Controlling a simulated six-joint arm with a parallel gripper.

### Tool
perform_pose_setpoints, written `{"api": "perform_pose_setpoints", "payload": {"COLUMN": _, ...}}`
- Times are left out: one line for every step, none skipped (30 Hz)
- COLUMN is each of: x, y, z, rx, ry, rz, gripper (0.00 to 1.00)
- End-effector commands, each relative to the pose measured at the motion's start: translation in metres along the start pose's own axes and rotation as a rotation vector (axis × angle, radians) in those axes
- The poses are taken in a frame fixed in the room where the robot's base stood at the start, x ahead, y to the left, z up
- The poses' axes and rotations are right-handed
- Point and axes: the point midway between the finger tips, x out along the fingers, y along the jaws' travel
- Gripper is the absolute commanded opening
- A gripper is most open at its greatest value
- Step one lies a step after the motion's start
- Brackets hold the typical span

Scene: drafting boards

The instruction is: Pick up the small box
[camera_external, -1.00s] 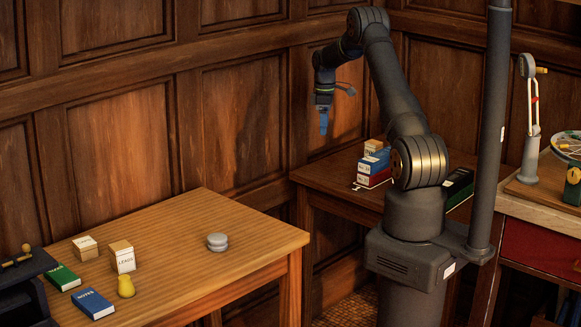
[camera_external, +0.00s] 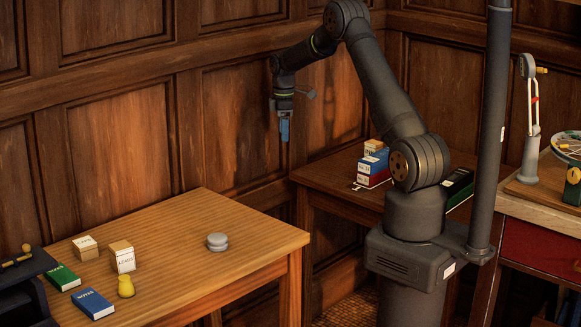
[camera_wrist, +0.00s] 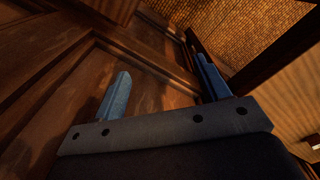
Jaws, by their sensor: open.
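Two small white-and-tan boxes stand on the left wooden table (camera_external: 185,265). One is the box marked LEADS (camera_external: 122,257), upright; the other is a lower box (camera_external: 85,247) behind and left of it, its label too small to read surely. I cannot tell which one the task means. My gripper (camera_external: 284,138) hangs in the air beyond the table's back right side, fingers down, well apart from both boxes. In the wrist view its two blue fingers (camera_wrist: 165,85) are spread with nothing between them. No box shows in the wrist view.
A green book (camera_external: 62,277), a blue book (camera_external: 93,303), a yellow pear-shaped object (camera_external: 126,287) and grey stacked discs (camera_external: 217,241) share the table. A dark stand (camera_external: 25,275) is at its left end. Wood-panelled walls stand close behind my gripper.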

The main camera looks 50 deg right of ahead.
Motion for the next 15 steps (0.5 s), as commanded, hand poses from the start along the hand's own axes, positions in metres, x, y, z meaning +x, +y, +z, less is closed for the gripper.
{"api": "perform_pose_setpoints", "payload": {"x": 0.0000, "y": -0.0003, "z": -0.0004, "rx": -0.001, "ry": 0.000, "rz": 0.000, "gripper": 0.69}}
{"api": "perform_pose_setpoints", "payload": {"x": 0.0000, "y": -0.0003, "z": -0.0004, "rx": -0.001, "ry": 0.000, "rz": 0.000, "gripper": 0.69}}
{"api": "perform_pose_setpoints", "payload": {"x": 0.0000, "y": -0.0003, "z": -0.0003, "rx": -0.001, "ry": 0.000, "rz": 0.000, "gripper": 0.69}}
{"api": "perform_pose_setpoints", "payload": {"x": 0.0001, "y": -0.0002, "z": -0.0002, "rx": -0.001, "ry": 0.000, "rz": 0.000, "gripper": 0.69}}
{"api": "perform_pose_setpoints", "payload": {"x": 0.0001, "y": -0.0002, "z": -0.0002, "rx": -0.001, "ry": 0.000, "rz": 0.000, "gripper": 0.69}}
{"api": "perform_pose_setpoints", "payload": {"x": 0.0001, "y": -0.0002, "z": -0.0002, "rx": 0.000, "ry": 0.000, "rz": 0.000, "gripper": 0.69}}
{"api": "perform_pose_setpoints", "payload": {"x": 0.0001, "y": -0.0002, "z": -0.0001, "rx": 0.000, "ry": 0.000, "rz": 0.000, "gripper": 0.67}}
{"api": "perform_pose_setpoints", "payload": {"x": 0.0001, "y": -0.0001, "z": -0.0001, "rx": 0.000, "ry": 0.000, "rz": 0.000, "gripper": 0.66}}
{"api": "perform_pose_setpoints", "payload": {"x": 0.0001, "y": -0.0001, "z": -0.0001, "rx": 0.000, "ry": 0.000, "rz": 0.000, "gripper": 0.66}}
{"api": "perform_pose_setpoints", "payload": {"x": 0.0001, "y": -0.0001, "z": 0.0000, "rx": 0.000, "ry": 0.000, "rz": 0.000, "gripper": 0.66}}
{"api": "perform_pose_setpoints", "payload": {"x": 0.0002, "y": -0.0001, "z": 0.0000, "rx": 0.000, "ry": 0.000, "rz": 0.000, "gripper": 0.66}}
{"api": "perform_pose_setpoints", "payload": {"x": 0.0002, "y": -0.0001, "z": 0.0000, "rx": 0.000, "ry": 0.000, "rz": 0.000, "gripper": 0.66}}
{"api": "perform_pose_setpoints", "payload": {"x": 0.0002, "y": -0.0001, "z": 0.0000, "rx": 0.000, "ry": 0.000, "rz": 0.000, "gripper": 0.66}}
{"api": "perform_pose_setpoints", "payload": {"x": 0.0001, "y": -0.0004, "z": -0.0006, "rx": -0.002, "ry": 0.000, "rz": 0.000, "gripper": 0.66}}
{"api": "perform_pose_setpoints", "payload": {"x": -0.0001, "y": -0.0016, "z": -0.0031, "rx": -0.008, "ry": -0.001, "rz": -0.002, "gripper": 0.66}}
